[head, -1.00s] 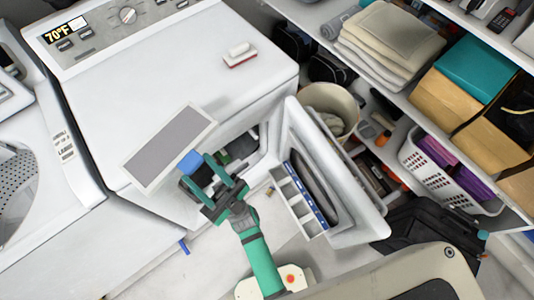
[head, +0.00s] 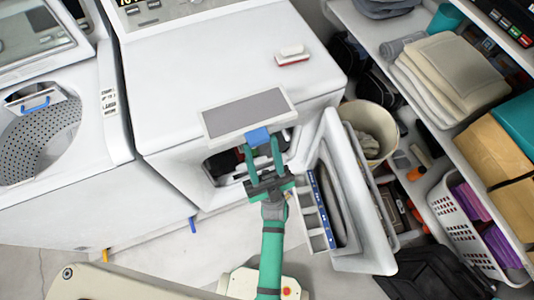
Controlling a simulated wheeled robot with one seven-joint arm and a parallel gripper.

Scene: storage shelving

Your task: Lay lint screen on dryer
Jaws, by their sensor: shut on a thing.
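The lint screen (head: 246,115) is a white-framed panel with a grey mesh and a blue handle tab (head: 258,138). My gripper (head: 262,153) is shut on the blue tab, with its green fingers on either side. The screen is held in front of the dryer (head: 205,60), overlapping the front edge of its top in this view. I cannot tell whether it touches the top. The dryer's door (head: 365,225) hangs open to the right, and dark laundry shows in the opening behind my gripper.
A red and white brush (head: 292,55) lies on the back right of the dryer top; the rest of the top is clear. A washer (head: 60,120) stands at left. Shelving with folded towels (head: 450,75), a white basket (head: 455,215) and a bin (head: 370,130) is at right.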

